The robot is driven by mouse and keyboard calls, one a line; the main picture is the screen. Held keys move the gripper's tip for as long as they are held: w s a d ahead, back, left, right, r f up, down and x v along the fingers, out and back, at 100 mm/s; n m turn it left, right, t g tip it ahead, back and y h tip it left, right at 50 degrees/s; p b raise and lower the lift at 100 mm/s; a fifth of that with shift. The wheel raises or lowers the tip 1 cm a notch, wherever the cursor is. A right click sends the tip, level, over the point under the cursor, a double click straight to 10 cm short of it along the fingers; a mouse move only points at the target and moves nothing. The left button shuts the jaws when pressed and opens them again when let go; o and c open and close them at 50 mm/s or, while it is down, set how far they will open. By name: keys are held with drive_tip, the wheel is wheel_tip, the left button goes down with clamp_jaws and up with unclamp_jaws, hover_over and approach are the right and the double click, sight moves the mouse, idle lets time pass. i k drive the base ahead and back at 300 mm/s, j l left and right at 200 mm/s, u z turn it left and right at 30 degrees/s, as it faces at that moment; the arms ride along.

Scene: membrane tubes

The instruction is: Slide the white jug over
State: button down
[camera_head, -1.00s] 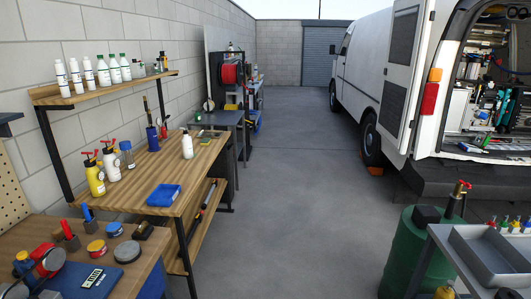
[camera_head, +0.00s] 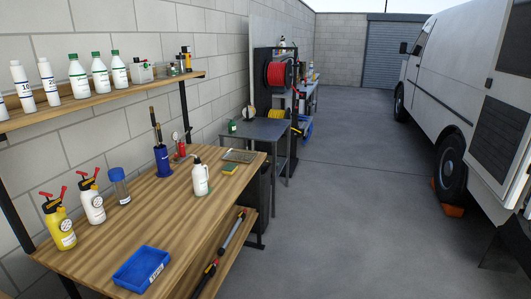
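A white sprayer bottle (camera_head: 92,204) with a red handle stands farther left on the same bench. My gripper is not in view.
A blue tray (camera_head: 141,269) lies at the bench's front edge. A yellow sprayer (camera_head: 59,226) and a blue-capped clear jar (camera_head: 119,187) stand at the left. A shelf (camera_head: 110,99) with bottles hangs above the bench. The floor (camera_head: 340,220) on the right is clear up to the van (camera_head: 460,110).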

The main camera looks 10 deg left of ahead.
sight(200, 175)
drive_tip(key=i+u, duration=0.3)
drive_tip(key=i, duration=1.8)
drive_tip(key=i+u, duration=0.35)
drive_tip(key=i+l+u, duration=0.2)
drive_tip(key=i+u, duration=0.15)
drive_tip(key=i, duration=0.2)
drive_tip(key=i+l+u, duration=0.35)
drive_tip(key=i+u, duration=0.3)
drive_tip(key=u, duration=0.15)
drive_tip(key=i+u, duration=0.3)
drive_tip(key=u, duration=0.2)
